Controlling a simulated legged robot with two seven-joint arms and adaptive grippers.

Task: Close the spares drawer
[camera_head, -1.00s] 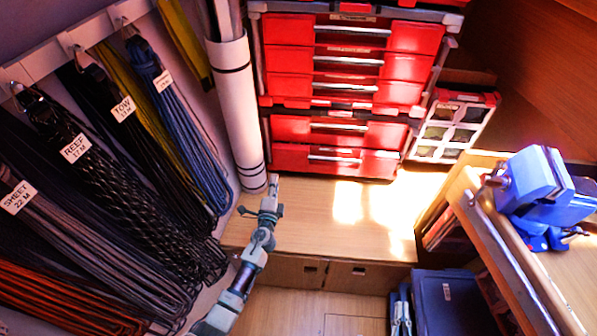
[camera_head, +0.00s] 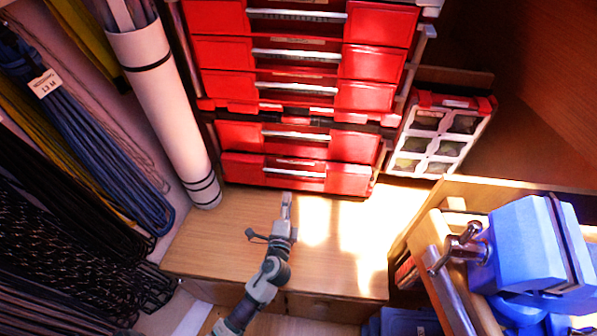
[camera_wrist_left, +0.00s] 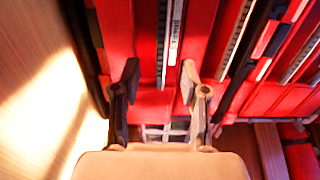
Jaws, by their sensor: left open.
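A red drawer cabinet stands on the wooden ledge. Its lowest drawer (camera_head: 295,175) has a pale handle strip and seems to stand slightly forward of the one above. In the left wrist view, a partly readable label that seems to say "SPARES" (camera_wrist_left: 176,30) sits on a red drawer front (camera_wrist_left: 152,102). My left gripper (camera_head: 287,197) is just in front of the lowest drawer, below its handle in the picture. In the wrist view its fingers (camera_wrist_left: 160,83) are apart with nothing held between them. Contact with the drawer cannot be told. My right gripper is not in view.
The sunlit wooden ledge (camera_head: 225,235) is clear around my gripper. A white rolled tube (camera_head: 165,110) stands left of the cabinet, beside hanging coiled lines (camera_head: 75,125). A clear-fronted organizer (camera_head: 437,135) stands to the right. A blue vise (camera_head: 530,250) sits on the right bench.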

